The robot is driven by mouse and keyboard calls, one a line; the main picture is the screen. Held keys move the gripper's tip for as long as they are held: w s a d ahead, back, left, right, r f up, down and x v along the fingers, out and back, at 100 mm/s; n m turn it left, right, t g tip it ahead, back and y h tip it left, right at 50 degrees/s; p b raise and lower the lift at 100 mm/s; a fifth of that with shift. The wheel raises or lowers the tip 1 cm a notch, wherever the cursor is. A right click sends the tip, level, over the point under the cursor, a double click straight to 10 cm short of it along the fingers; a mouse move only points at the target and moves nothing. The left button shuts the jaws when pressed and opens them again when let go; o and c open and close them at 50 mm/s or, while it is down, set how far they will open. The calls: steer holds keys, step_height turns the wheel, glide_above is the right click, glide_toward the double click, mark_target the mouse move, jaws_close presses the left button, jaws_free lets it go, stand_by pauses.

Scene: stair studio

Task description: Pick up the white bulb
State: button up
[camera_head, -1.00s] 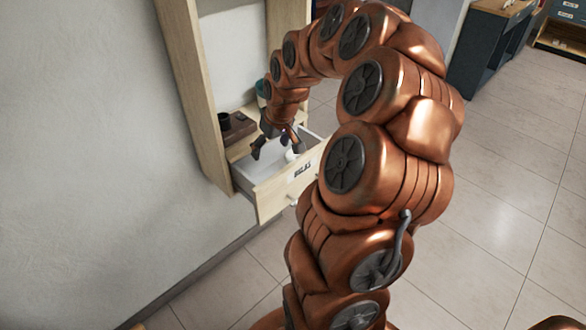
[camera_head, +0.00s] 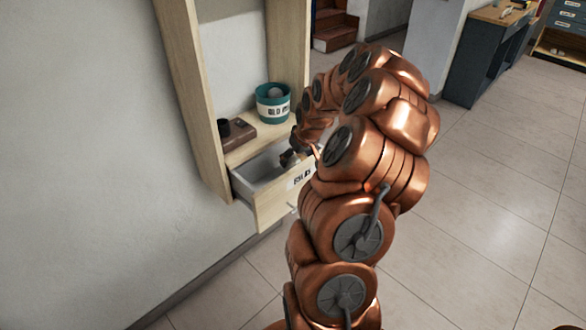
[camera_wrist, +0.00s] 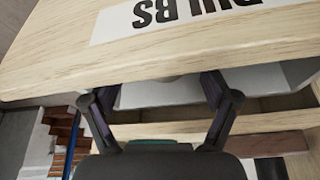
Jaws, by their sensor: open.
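The white bulb is not clearly visible in either current view. The open wooden drawer (camera_head: 277,203) has a white interior and a label that reads "BULBS" in part; its front also fills the top of the wrist view (camera_wrist: 50,62), upside down. My gripper (camera_head: 289,158) is at the drawer's right rear part, partly hidden by my arm. In the wrist view, the gripper's two dark fingers (camera_wrist: 160,98) are spread, with nothing seen held between them and the drawer's pale interior behind. The near wall hides most of what lies inside.
A teal pot (camera_head: 272,112) with a grey round thing in it stands on the shelf above the drawer. A brown box (camera_head: 240,134) with a dark cup-like part is beside it. The wooden cabinet side (camera_head: 190,90) rises at left. The tiled floor at right is clear.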

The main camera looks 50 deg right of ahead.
steer(key=shift+a+x, duration=0.2)
steer(key=shift+x, duration=1.8)
steer(key=c, duration=1.3)
